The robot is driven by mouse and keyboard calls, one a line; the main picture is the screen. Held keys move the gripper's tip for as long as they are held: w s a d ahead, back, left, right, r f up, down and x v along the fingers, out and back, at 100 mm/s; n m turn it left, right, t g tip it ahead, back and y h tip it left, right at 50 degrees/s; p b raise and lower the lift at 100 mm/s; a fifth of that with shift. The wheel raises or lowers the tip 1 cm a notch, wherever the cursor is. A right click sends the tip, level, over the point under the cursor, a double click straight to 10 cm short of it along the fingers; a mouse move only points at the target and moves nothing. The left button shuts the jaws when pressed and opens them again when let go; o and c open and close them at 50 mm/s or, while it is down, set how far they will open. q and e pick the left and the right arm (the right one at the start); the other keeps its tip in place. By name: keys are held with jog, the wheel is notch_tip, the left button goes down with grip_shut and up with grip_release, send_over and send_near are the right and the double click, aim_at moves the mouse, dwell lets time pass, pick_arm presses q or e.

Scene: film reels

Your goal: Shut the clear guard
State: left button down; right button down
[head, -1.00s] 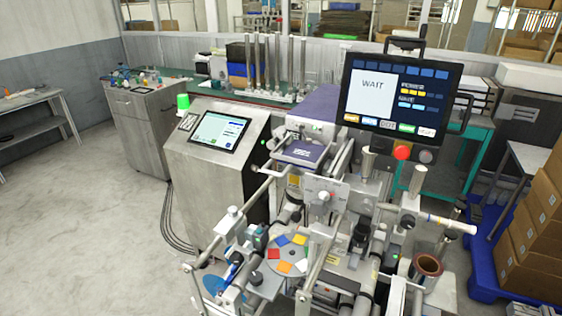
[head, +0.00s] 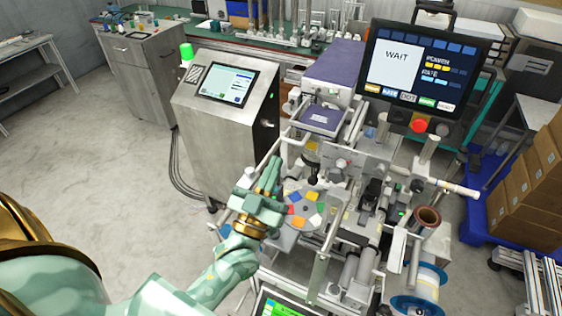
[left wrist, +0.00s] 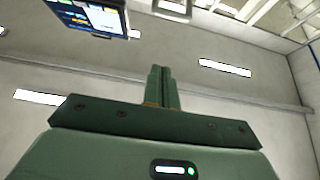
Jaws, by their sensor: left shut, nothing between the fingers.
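The machine (head: 340,195) stands at the centre of the head view, with metal rails and a disc (head: 305,222) bearing coloured patches. A pale, see-through-looking plate (head: 358,167) stands upright behind the disc; I cannot tell for sure whether it is the clear guard, or how far the guard is open. My left gripper (head: 270,170) is shut and empty, at the left of the disc in the picture, in front of the machine's left rails. Its closed fingers also show in the left wrist view (left wrist: 163,88), pointing up with nothing between them. My right gripper is not in view.
A monitor reading WAIT (head: 418,68) overhangs the machine's back right. A steel cabinet with a touchscreen (head: 222,125) stands at the left, a green lamp (head: 187,52) on it. Cardboard boxes (head: 525,195) stand at the right. Open floor (head: 95,185) lies at the left.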

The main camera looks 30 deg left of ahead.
pick_arm(q)
jog(key=w+p, duration=0.1)
jog(key=w, duration=0.7)
jog(key=shift+a, duration=0.35)
notch_tip(320, 180, down, 13)
jog(key=b, duration=0.9)
jog(key=shift+s+f+b, duration=0.15)
jog(key=shift+b, duration=0.2)
